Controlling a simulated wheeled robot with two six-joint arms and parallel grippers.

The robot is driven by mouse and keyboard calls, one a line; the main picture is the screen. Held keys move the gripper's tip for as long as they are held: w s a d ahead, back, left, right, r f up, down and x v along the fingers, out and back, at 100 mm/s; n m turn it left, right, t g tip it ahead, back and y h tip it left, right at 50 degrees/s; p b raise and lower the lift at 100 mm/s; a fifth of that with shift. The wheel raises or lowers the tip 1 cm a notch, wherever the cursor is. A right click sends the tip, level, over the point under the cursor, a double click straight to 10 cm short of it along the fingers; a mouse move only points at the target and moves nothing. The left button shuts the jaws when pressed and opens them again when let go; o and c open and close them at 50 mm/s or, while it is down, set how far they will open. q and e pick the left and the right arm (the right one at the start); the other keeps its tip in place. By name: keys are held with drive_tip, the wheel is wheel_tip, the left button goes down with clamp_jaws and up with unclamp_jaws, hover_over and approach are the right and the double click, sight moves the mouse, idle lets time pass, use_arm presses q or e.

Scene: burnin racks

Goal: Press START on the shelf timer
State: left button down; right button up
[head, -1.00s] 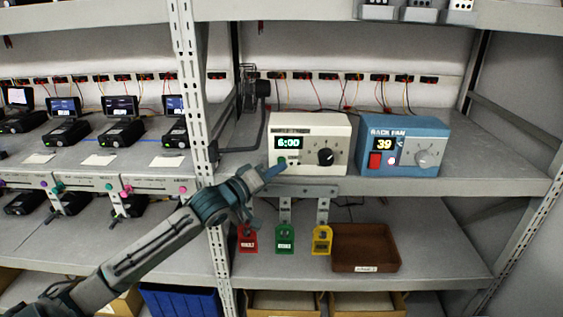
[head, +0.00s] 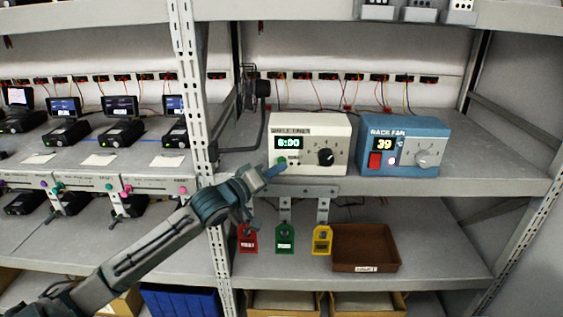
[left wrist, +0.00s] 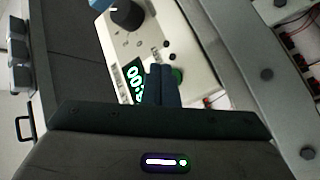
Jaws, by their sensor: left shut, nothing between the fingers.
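The shelf timer (head: 311,143) is a cream box on the middle shelf, with a green-lit display reading 6:00 and a black knob (head: 326,157). A green button (head: 281,162) sits under the display at its left. My left gripper (head: 279,168) is shut and empty, its fingertips right at the button. In the left wrist view the timer (left wrist: 190,50) appears rotated, and the shut fingers (left wrist: 163,83) overlap the green button (left wrist: 177,75), hiding part of it. I cannot tell whether the tips touch or press it. My right gripper is not in view.
A blue rack fan box (head: 404,146) reading 39 stands right of the timer. A white shelf post (head: 197,130) rises left of my gripper. Red, green and yellow tags (head: 285,239) and a brown tray (head: 365,248) are below. Several small devices fill the left shelf.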

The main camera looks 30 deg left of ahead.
use_arm(q)
drive_tip(key=shift+w+a, duration=0.2)
drive_tip(key=shift+w, duration=0.2)
idle(0.5)
drive_tip(key=shift+w+a+b, duration=0.2)
drive_tip(key=shift+w+b, duration=0.1)
drive_tip(key=shift+b, duration=0.1)
idle(0.5)
drive_tip(key=shift+s+d+r+p, duration=0.1)
drive_tip(key=shift+s+d+p, duration=0.15)
drive_tip(key=shift+p, duration=0.6)
drive_tip(key=shift+s+d+p, duration=0.2)
drive_tip(key=shift+s+p, duration=0.25)
drive_tip(key=shift+p, duration=0.15)
